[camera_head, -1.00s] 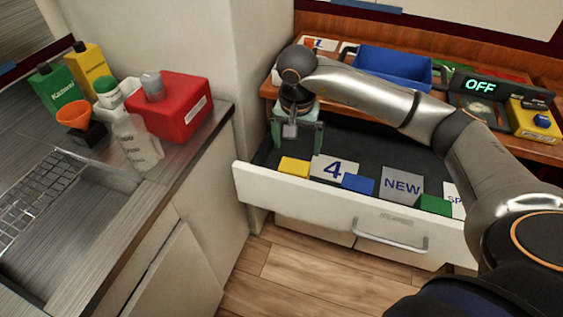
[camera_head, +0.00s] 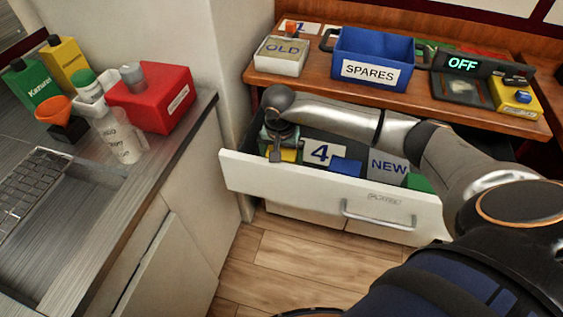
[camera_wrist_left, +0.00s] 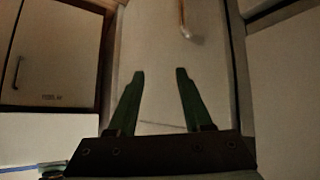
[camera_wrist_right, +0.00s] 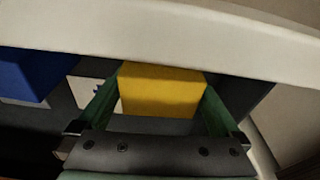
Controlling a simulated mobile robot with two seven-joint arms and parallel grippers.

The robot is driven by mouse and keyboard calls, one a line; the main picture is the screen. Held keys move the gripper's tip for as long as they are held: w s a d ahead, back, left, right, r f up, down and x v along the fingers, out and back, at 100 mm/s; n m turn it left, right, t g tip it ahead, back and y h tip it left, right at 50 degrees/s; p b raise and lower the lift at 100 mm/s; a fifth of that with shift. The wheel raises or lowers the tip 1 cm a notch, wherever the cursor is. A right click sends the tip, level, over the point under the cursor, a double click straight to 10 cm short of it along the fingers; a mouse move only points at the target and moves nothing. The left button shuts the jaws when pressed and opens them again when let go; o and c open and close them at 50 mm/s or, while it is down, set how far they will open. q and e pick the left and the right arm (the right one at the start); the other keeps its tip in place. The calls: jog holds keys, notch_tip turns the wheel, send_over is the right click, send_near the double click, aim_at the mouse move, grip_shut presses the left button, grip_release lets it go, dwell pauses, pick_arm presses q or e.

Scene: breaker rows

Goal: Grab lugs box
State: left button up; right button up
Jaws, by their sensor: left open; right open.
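A small yellow box (camera_head: 289,156) lies at the left end of the open drawer (camera_head: 330,190), beside a card marked 4. No lugs label is readable on any box. My right gripper (camera_head: 279,146) reaches down into the drawer over the yellow box and partly hides it. In the right wrist view the yellow box (camera_wrist_right: 162,92) sits between the two open green fingers; I cannot tell if they touch it. A blue box (camera_head: 346,166) and a green box (camera_head: 418,183) lie further right. My left gripper (camera_wrist_left: 162,75) is open and empty in its wrist view.
The drawer's white front wall stands close to my right gripper. On the wooden bench above are a blue SPARES bin (camera_head: 372,60), an OLD box (camera_head: 281,56) and an OFF display (camera_head: 462,64). A red container (camera_head: 152,98) stands on the left counter.

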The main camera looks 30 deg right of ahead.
jog(key=shift+f, duration=0.3)
jog(key=shift+c, duration=0.4)
jog(key=shift+w, duration=0.1)
jog(key=c, duration=1.2)
